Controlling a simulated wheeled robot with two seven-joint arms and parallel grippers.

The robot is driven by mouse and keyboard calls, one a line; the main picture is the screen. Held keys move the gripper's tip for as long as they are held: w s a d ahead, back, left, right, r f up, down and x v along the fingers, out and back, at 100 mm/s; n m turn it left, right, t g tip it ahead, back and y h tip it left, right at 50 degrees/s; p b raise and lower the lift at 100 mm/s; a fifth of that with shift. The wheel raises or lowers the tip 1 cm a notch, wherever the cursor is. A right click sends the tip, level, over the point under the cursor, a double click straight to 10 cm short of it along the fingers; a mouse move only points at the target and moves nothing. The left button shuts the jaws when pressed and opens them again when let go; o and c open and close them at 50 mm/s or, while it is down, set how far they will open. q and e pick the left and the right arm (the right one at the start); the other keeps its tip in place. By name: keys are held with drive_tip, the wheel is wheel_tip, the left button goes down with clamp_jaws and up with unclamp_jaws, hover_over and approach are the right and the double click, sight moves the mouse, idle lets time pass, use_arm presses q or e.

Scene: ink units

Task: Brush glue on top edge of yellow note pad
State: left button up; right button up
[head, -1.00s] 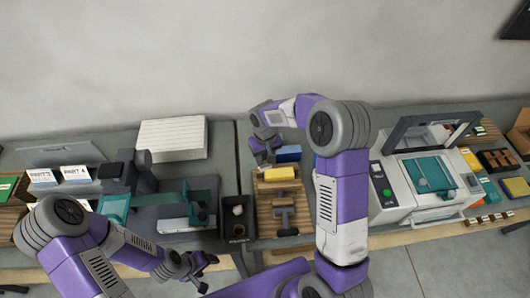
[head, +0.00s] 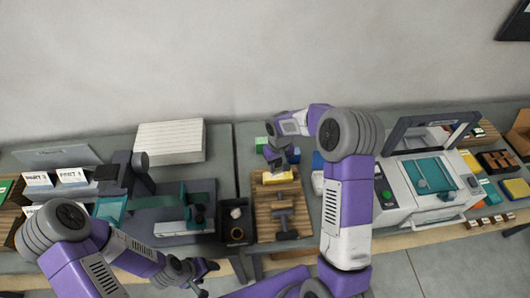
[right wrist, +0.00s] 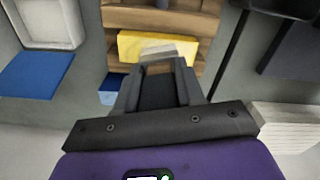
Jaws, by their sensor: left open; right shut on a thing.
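The yellow note pad (head: 285,178) lies on the slatted wooden board (head: 264,222) in the head view. It also shows in the right wrist view (right wrist: 131,46). My right gripper (head: 276,158) is at the far edge of the pad, pointing down. In the right wrist view, my right gripper (right wrist: 158,72) is shut on a small brush (right wrist: 158,51) with a pale tip. The tip overlaps the pad's near edge in that view; I cannot tell if it touches. My left gripper (head: 205,272) is open and empty, low in front of the table.
A dark T-shaped clamp (head: 284,221) sits on the board in front of the pad. A black tray (head: 237,234) with small round items stands left of it. A grey machine (head: 397,198) stands to the right, with a blue block (head: 318,160) nearby. White paper (head: 170,140) is stacked behind left.

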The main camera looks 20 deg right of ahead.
drive_tip(key=shift+s+d+p, duration=0.15)
drive_tip(key=shift+s+d, duration=0.05)
drive_tip(key=shift+d, duration=0.7)
drive_tip(key=shift+s+d+p, duration=0.2)
drive_tip(key=shift+s+d, duration=0.05)
drive_tip(key=shift+d, duration=0.6)
drive_tip(key=shift+s+d+p, duration=0.15)
drive_tip(key=shift+s+d, duration=0.05)
drive_tip(key=shift+d, duration=0.7)
drive_tip(key=a, duration=0.3)
drive_tip(key=shift+w, duration=0.35)
drive_tip(key=shift+w+a+b, duration=0.3)
drive_tip(key=shift+a+b, duration=0.05)
drive_tip(key=shift+a, duration=0.85)
drive_tip(key=shift+w+a+b, duration=0.3)
drive_tip(key=shift+a, duration=0.9)
drive_tip(key=shift+w+a+b, duration=0.3)
drive_tip(key=shift+a+b, duration=0.05)
drive_tip(key=shift+a, duration=0.85)
use_arm(q)
drive_tip(key=r+p, duration=0.2)
drive_tip(key=p, duration=0.1)
drive_tip(key=r+p, duration=0.2)
drive_tip(key=shift+w+a, duration=0.25)
drive_tip(key=shift+w, duration=0.1)
use_arm(e)
wheel_tip(320, 180, up, 8)
